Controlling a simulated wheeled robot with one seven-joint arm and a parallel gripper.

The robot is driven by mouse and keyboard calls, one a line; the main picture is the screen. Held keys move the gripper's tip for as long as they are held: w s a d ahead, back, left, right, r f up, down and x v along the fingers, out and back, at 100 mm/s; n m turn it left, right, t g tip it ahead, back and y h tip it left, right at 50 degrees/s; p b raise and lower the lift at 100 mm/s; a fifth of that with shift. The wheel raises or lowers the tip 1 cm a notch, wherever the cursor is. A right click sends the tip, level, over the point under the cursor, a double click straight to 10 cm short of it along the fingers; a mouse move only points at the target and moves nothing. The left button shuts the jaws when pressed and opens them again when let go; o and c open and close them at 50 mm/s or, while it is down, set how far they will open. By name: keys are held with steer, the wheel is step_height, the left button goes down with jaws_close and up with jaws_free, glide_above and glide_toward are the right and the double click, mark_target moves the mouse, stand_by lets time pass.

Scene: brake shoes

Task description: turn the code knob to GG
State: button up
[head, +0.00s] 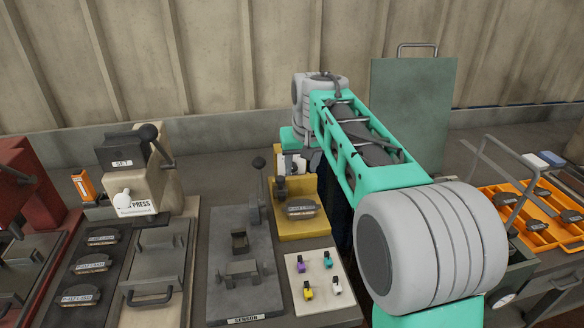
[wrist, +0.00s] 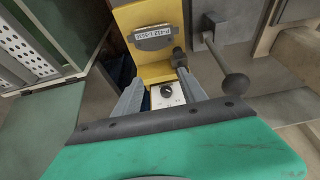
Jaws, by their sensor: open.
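In the wrist view a small dark round knob (wrist: 167,91) sits on a white plate (wrist: 158,102) at the near end of a yellow stand. My gripper (wrist: 160,78) is open, with one grey finger on each side of the plate. The knob shows between the fingers, and neither finger is seen to close on it. The knob's letters and pointer are too small to read. In the head view my arm covers most of the gripper and the knob is hidden.
The yellow stand (head: 318,222) carries a labelled brake shoe (head: 301,208). A dark lever with a ball end (wrist: 235,86) stands close to the right finger. A grey sensor fixture (head: 240,290), a white board with coloured pieces (head: 318,292) and an orange tray (head: 545,238) lie around.

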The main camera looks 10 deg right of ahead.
steer(key=w, duration=0.3)
steer(key=w+f, duration=0.1)
steer(key=w, duration=0.5)
steer(key=shift+w+f, duration=0.1)
steer(key=shift+f, duration=0.1)
steer(key=x, duration=0.7)
steer(key=shift+w, duration=0.15)
steer(key=shift+d, duration=0.1)
steer(key=shift+c, duration=0.2)
jaws_close()
